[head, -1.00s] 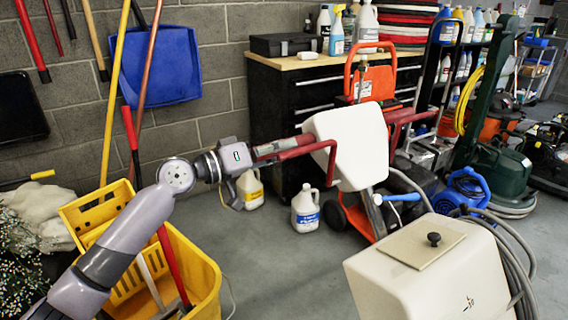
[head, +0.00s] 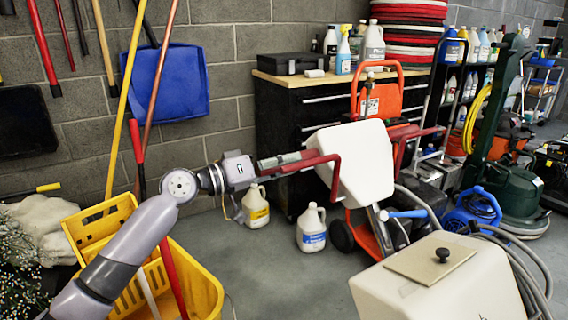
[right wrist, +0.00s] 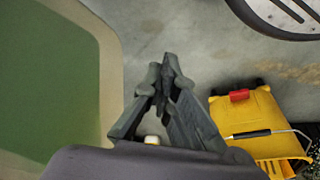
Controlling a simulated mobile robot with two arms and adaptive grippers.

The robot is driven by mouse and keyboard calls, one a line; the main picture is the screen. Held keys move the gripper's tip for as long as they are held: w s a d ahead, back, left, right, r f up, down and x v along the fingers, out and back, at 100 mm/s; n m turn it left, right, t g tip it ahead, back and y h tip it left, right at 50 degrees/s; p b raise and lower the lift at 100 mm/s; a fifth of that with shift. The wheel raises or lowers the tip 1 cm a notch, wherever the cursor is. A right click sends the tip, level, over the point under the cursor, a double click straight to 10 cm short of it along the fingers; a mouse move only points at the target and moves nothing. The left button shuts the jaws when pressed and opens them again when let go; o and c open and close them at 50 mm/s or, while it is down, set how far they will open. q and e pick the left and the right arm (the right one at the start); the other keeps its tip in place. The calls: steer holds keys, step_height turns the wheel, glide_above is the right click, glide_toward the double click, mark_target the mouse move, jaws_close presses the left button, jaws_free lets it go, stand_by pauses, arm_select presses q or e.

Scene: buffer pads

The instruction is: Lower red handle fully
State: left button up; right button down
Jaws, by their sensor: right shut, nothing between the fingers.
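The red handle (head: 337,175) is a bent bar on the left side of a white tank (head: 360,150) in the head view. Its grip section runs left, nearly level, to my left gripper (head: 270,163). The gripper is at the outer end of this grip and appears to touch it. Its fingers are too small and overlapped to show whether they are closed. A second red bar (head: 418,134) is on the tank's right side. In the right wrist view my right gripper (right wrist: 166,70) is shut and empty, with its fingertips together above the floor.
A yellow mop bucket (head: 205,285) stands below my left arm. White jugs (head: 312,230) are on the floor left of the machine. A beige box-shaped unit (head: 440,280) fills the lower right. A black tool cabinet (head: 290,120) is behind. The right wrist view shows a yellow object (right wrist: 250,115).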

arm_select(q)
steer(key=o, duration=0.3)
steer(key=shift+d, duration=0.1)
steer(key=shift+a, duration=0.35)
steer(key=v, duration=1.1)
steer(key=shift+s, duration=0.25)
steer(key=shift+a, duration=0.15)
